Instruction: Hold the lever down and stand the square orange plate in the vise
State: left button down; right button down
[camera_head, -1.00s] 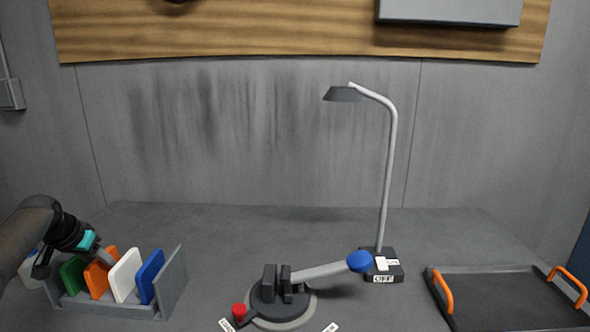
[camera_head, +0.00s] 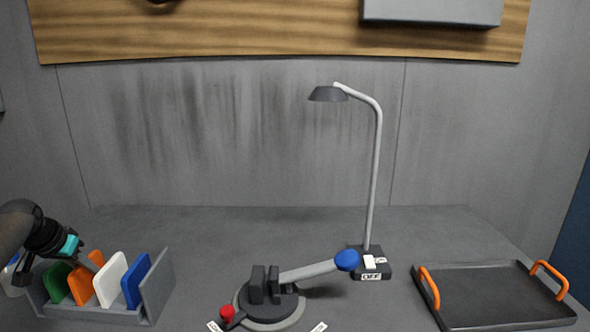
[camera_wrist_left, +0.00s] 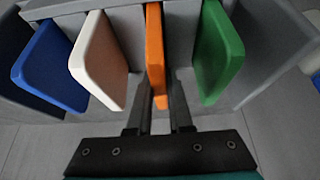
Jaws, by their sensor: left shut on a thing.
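The square orange plate (camera_head: 78,287) stands in a grey rack at the left, between a green plate and a white plate. My left gripper (camera_head: 90,265) reaches it from the left and partly covers it. In the left wrist view the fingers (camera_wrist_left: 158,85) are shut on the orange plate (camera_wrist_left: 154,45), one on each side, and the plate is among the rack's slots. The vise (camera_head: 268,290) is at the front middle, with its two dark jaws upright. Its lever (camera_head: 308,271) slopes up to the right to a blue knob (camera_head: 347,260). My right gripper is out of view.
The grey rack (camera_head: 158,287) also holds the green plate (camera_head: 56,282), white plate (camera_head: 110,280) and blue plate (camera_head: 135,280). A lamp (camera_head: 373,180) stands behind the vise. A black tray (camera_head: 490,295) with orange handles is at the right. The bench behind is clear.

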pick_arm(q)
jog(key=shift+r+p, duration=1.2)
jog(key=shift+r, duration=0.15)
jog(key=shift+r+p, duration=1.15)
jog(key=shift+r, duration=0.1)
jog(key=shift+r+p, duration=0.9)
jog(key=shift+s+f, duration=0.1)
